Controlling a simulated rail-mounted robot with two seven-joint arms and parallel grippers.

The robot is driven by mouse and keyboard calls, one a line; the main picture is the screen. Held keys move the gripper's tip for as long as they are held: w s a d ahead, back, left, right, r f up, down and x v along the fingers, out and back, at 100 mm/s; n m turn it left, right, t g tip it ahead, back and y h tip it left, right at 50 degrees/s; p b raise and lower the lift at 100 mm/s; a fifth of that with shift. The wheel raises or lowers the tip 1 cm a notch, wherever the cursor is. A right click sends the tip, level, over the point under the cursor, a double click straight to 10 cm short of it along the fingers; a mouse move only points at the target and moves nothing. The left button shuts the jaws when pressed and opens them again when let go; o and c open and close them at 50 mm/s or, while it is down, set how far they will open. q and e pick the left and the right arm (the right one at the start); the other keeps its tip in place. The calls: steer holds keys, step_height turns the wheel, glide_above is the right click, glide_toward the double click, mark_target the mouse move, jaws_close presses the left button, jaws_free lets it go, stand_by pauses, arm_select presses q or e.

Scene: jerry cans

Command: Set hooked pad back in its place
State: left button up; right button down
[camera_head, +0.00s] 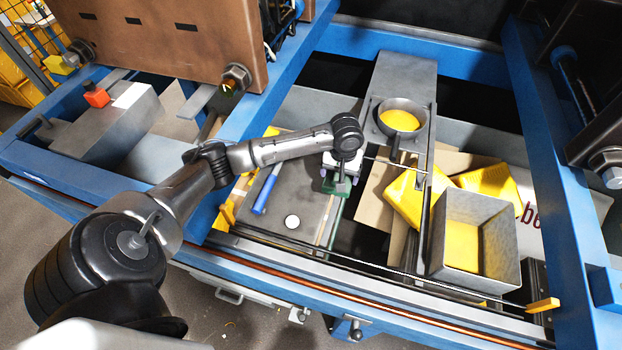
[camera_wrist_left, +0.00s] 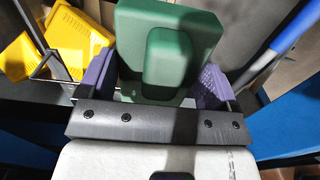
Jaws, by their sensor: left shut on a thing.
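The hooked pad appears to be the green block with a raised smaller block on its face (camera_wrist_left: 135,30). In the left wrist view it sits between the purple fingers of my left gripper (camera_wrist_left: 155,82), which is shut on it. In the head view my left gripper (camera_head: 340,180) points down over the right edge of a dark grey board (camera_head: 285,212), and a part of the green pad (camera_head: 333,207) shows below it. The hook and the pad's underside are hidden, so I cannot tell whether it touches anything. My right gripper is not in view.
A blue-handled tool (camera_head: 266,189) and a white disc (camera_head: 292,221) lie on the board. To the right are yellow jerry cans (camera_head: 405,198), a grey square bin (camera_head: 473,205) and a round pan with yellow contents (camera_head: 402,117). Blue frame beams (camera_head: 553,190) bound the area.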

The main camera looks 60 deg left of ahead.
arm_select(q)
steer(key=s+a+f, duration=0.1)
steer(key=a+f, duration=0.1)
steer(key=a, duration=0.1)
steer(key=s+a+f, duration=0.1)
steer(key=a+f, duration=0.1)
steer(key=a, duration=0.2)
steer(key=s+a+f, duration=0.1)
steer(key=a+f, duration=0.2)
steer(key=a, duration=0.1)
steer(key=shift+s, duration=0.3)
steer(key=shift+a+f, duration=0.1)
steer(key=shift+f, duration=0.15)
steer(key=shift+f+p, duration=0.95)
steer(key=shift+f, duration=0.55)
steer(key=shift+f, duration=0.15)
steer(key=o, duration=0.7)
steer(key=shift+f, duration=0.1)
